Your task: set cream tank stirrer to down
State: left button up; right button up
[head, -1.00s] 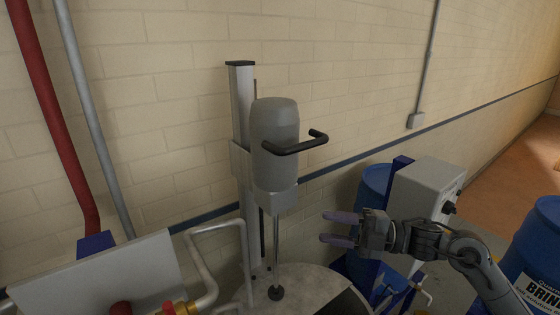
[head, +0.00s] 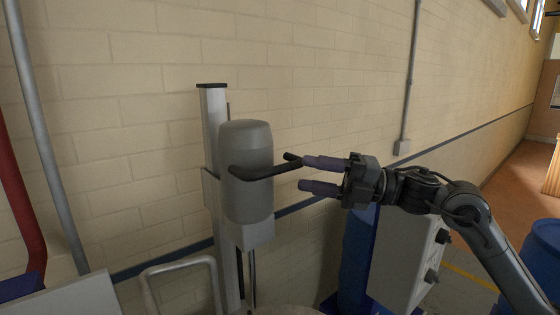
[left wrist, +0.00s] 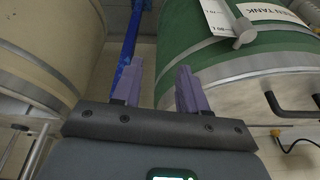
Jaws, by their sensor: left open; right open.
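The stirrer's grey motor housing (head: 247,175) sits on a bracket on an upright metal post (head: 216,130) in the head view. A black handle bar (head: 262,172) sticks out from its front and bends to the right. My right gripper (head: 304,174) is open, with its two purple fingers pointing left at the handle's right end. The upper fingertip overlaps that end in the picture; I cannot tell whether they touch. My left gripper (left wrist: 160,88) is open and empty in the left wrist view, near a green tank (left wrist: 240,50) with a partly visible label. The left gripper is out of the head view.
A grey box with knobs (head: 405,255) and blue drums (head: 535,262) stand at the lower right. A bent metal pipe (head: 180,265) is at the lower left. The wall is close behind the post. A cream tank (left wrist: 45,50) shows in the left wrist view.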

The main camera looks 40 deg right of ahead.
aim_at(288, 167)
jog(key=p+x, duration=0.1)
jog(key=x, duration=0.1)
jog(key=p+x, duration=0.2)
jog(key=x, duration=0.1)
jog(key=shift+w+r, duration=0.1)
jog(key=shift+r, duration=0.15)
jog(key=shift+w+a+p, duration=0.35)
jog(key=shift+w+p, duration=0.05)
jog(key=shift+p, duration=0.1)
jog(key=shift+w+a+f, duration=0.15)
grip_shut()
